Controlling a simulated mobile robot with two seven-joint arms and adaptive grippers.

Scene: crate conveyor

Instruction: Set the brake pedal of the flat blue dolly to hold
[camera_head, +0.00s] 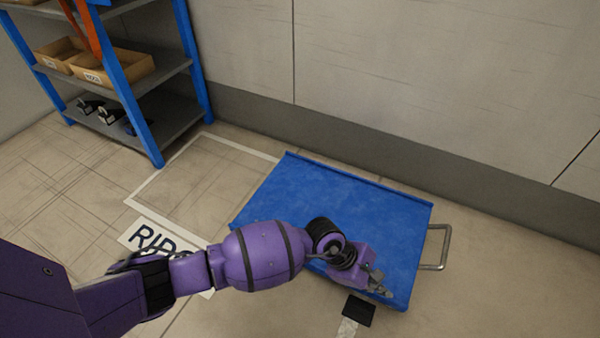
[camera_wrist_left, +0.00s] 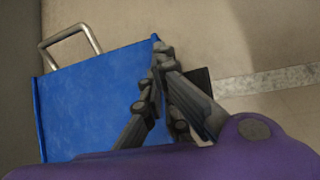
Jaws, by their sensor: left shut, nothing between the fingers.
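The flat blue dolly (camera_head: 300,195) lies on the floor near the wall, with a metal loop handle (camera_head: 436,248) at its right end. A small black pedal (camera_head: 358,311) shows at its front right edge, near the floor. My left gripper (camera_head: 380,284) is shut and empty over the dolly's front right part, close to the pedal. In the left wrist view, the fingertips (camera_wrist_left: 157,52) meet near the dolly's (camera_wrist_left: 85,105) edge. The black pedal (camera_wrist_left: 200,85) is partly hidden behind a finger there. I cannot tell whether the gripper touches the pedal or dolly. My right gripper is not in view.
A blue-framed shelf (camera_head: 165,65) with cardboard boxes (camera_head: 125,70) stands at the back left. White tape (camera_head: 160,180) and a floor label (camera_head: 150,236) mark the floor left of the dolly. A pale strip (camera_head: 347,329) runs from the pedal. Floor at the right is clear.

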